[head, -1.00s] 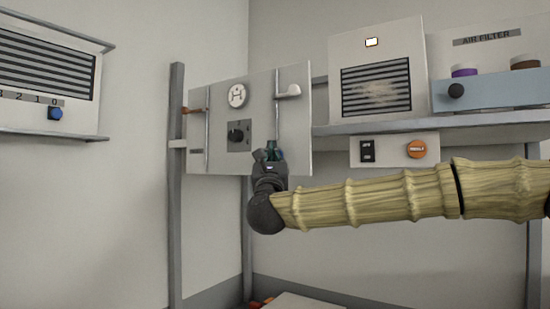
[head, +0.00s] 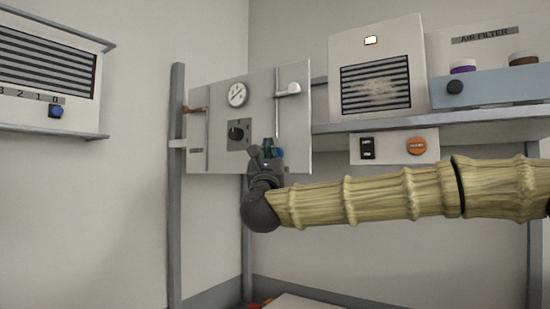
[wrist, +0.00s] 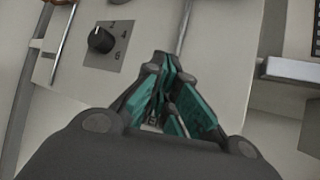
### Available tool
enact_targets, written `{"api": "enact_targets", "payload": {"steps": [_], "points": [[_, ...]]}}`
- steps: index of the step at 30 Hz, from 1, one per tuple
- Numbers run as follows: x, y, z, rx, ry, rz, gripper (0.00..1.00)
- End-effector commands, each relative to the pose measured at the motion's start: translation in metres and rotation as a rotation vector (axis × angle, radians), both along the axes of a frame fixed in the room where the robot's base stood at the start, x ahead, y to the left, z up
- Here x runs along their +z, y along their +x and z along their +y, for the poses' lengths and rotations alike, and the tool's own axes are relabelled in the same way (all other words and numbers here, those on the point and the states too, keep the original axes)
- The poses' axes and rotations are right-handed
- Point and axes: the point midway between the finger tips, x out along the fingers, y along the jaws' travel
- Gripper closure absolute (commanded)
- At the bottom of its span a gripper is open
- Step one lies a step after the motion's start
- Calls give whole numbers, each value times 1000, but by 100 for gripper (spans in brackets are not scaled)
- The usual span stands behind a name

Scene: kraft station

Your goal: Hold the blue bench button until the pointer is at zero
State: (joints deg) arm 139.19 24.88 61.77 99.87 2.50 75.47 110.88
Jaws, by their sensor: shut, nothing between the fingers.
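A grey panel (head: 220,160) carries a round white gauge (head: 237,94). A dark slanted pointer shows on the gauge; its figures are too small to read. A small blue round thing (head: 280,153), seemingly a button, shows low on the panel, just right of my fingers and partly hidden by them. My gripper (head: 267,146) is in front of the panel's lower part. Whether it touches the panel or the blue thing I cannot tell. In the wrist view my gripper (wrist: 163,62) has its teal-padded fingers shut and empty, and no blue button shows.
A black rotary knob (head: 237,133) is left of my gripper and also shows in the wrist view (wrist: 101,40). A white lever handle (head: 288,90) is above. A wall box with another blue button (head: 56,111) is far left. An orange button (head: 416,146) is right.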

Motion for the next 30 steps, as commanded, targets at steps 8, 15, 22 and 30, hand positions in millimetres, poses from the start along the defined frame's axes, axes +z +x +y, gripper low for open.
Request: {"api": "enact_targets", "payload": {"steps": [8, 15, 22, 30], "points": [[0, -1, 1, 0, 0, 0, 100], [-2, -13, 10, 1, 0, -2, 100], [-1, -27, 20, 1, 1, -2, 100], [-1, -40, 29, 1, 1, 0, 100]]}}
